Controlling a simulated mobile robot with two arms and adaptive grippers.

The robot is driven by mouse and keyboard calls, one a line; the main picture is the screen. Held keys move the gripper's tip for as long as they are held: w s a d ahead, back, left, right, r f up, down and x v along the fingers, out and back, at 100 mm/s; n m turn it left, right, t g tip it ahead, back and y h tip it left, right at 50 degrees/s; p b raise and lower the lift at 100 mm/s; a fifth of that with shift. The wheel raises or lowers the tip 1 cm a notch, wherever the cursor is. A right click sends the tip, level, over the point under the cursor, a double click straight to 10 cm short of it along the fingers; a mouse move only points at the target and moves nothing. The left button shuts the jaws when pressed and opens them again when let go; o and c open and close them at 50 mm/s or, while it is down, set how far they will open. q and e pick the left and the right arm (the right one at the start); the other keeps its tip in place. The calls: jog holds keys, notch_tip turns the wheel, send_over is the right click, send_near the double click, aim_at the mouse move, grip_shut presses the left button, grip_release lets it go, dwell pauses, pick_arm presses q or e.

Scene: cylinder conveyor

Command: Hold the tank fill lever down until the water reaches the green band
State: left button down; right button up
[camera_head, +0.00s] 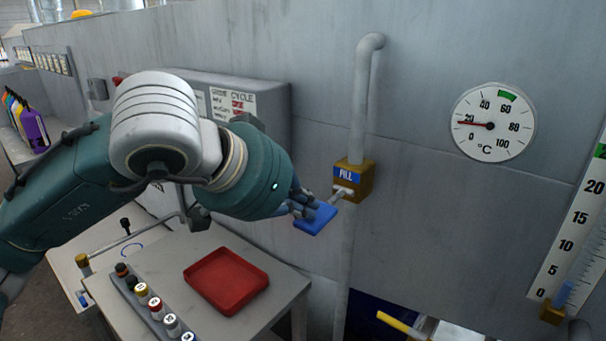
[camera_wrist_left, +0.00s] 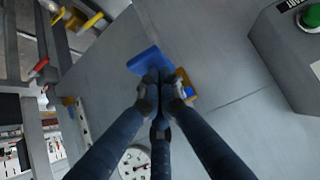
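The fill lever has a flat blue paddle (camera_head: 316,218) on a short rod, coming out of a brass valve block (camera_head: 353,184) labelled FILL on the tank wall. My left gripper (camera_head: 303,205) is at the paddle with its fingers drawn together. In the left wrist view the fingertips (camera_wrist_left: 160,76) meet over the edge of the blue paddle (camera_wrist_left: 146,59); I cannot tell whether they press on it. The level gauge (camera_head: 577,235) is at the right, with blue water (camera_head: 562,294) low near the 0 mark. The green band (camera_head: 600,150) is above 20. My right gripper is out of view.
A round temperature dial (camera_head: 493,122) is on the wall, its red needle near 20. Below left, a table (camera_head: 222,329) carries a red tray (camera_head: 227,280) and a row of capped bottles (camera_head: 157,309). A yellow-handled lever (camera_head: 398,323) is low under the valve.

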pick_arm(q)
jog(key=r, duration=0.1)
jog(key=r+p, duration=0.1)
jog(key=r, duration=0.1)
jog(key=r+p, duration=0.1)
jog(key=shift+s+a+r, duration=0.1)
jog(key=shift+s+r, duration=0.3)
jog(key=a+f+b+v, duration=0.1)
jog(key=b+v, duration=0.1)
jog(key=v, duration=0.7)
jog(key=shift+s, duration=0.35)
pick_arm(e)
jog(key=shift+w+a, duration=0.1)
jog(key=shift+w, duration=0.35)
pick_arm(q)
jog(key=shift+s, duration=0.1)
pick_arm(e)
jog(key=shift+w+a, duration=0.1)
